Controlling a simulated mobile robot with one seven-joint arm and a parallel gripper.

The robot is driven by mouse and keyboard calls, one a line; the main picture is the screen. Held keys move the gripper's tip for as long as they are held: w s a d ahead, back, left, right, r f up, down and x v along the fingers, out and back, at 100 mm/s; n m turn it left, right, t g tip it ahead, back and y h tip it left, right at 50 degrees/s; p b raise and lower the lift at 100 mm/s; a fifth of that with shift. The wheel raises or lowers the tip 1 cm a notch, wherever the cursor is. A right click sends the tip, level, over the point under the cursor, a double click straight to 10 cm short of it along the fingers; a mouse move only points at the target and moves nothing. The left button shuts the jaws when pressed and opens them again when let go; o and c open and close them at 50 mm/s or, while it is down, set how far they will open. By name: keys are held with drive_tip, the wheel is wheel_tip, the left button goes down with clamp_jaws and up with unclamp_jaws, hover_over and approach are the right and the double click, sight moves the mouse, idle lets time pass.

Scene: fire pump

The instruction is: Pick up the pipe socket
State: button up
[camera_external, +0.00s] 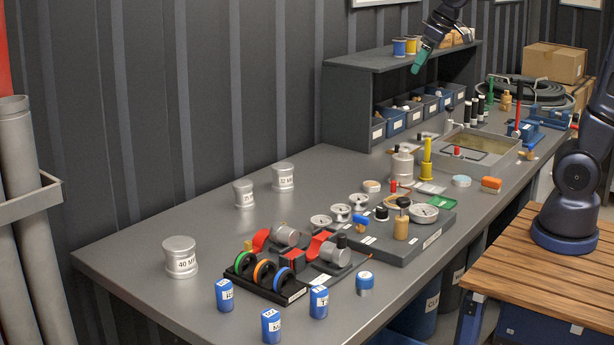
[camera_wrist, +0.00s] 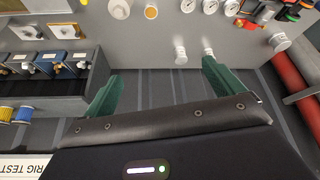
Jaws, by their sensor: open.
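Three grey, capped cylinders that look like pipe sockets stand upright on the grey bench. One marked "40 M…" (camera_external: 180,257) is at the front left; a smaller one (camera_external: 244,194) and one marked "32 M…" (camera_external: 283,177) stand near the wall. I cannot tell which one the task names. In the wrist view, two small ones (camera_wrist: 180,54) (camera_wrist: 207,47) and a larger one (camera_wrist: 279,42) show beyond the fingers.
The dark shelf unit (camera_external: 347,100) with parts bins stands at the back. Blue labelled cylinders (camera_external: 271,325), a ring rack (camera_external: 262,285) and a gauge board (camera_external: 400,240) crowd the bench front and middle. Bench surface around the grey cylinders is clear. The ribbed wall is close behind.

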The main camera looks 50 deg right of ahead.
drive_tip(key=w+a+f+n+y, duration=0.1)
drive_tip(key=w+a+f+n, duration=0.1)
drive_tip(key=w+a, duration=1.2)
drive_tip(key=n+g+y, duration=0.1)
drive_tip(key=n+y, duration=0.2)
drive_tip(key=n, duration=0.3)
approach(176, 257)
drive_tip(key=w+d+f, duration=0.1)
drive_tip(key=w+d, duration=0.1)
drive_tip(key=w, duration=0.1)
drive_tip(key=shift+s+x, duration=0.15)
drive_tip(key=shift+x, duration=2.5)
drive_tip(key=shift+s+x, duration=0.15)
drive_tip(key=shift+x, duration=2.5)
drive_tip(key=shift+d+f, duration=0.15)
drive_tip(key=shift+f, duration=0.05)
drive_tip(key=shift+c, duration=0.4)
drive_tip(key=c, duration=1.2)
wheel_tip(176, 257, up, 20)
drive_tip(key=shift+r, duration=0.1)
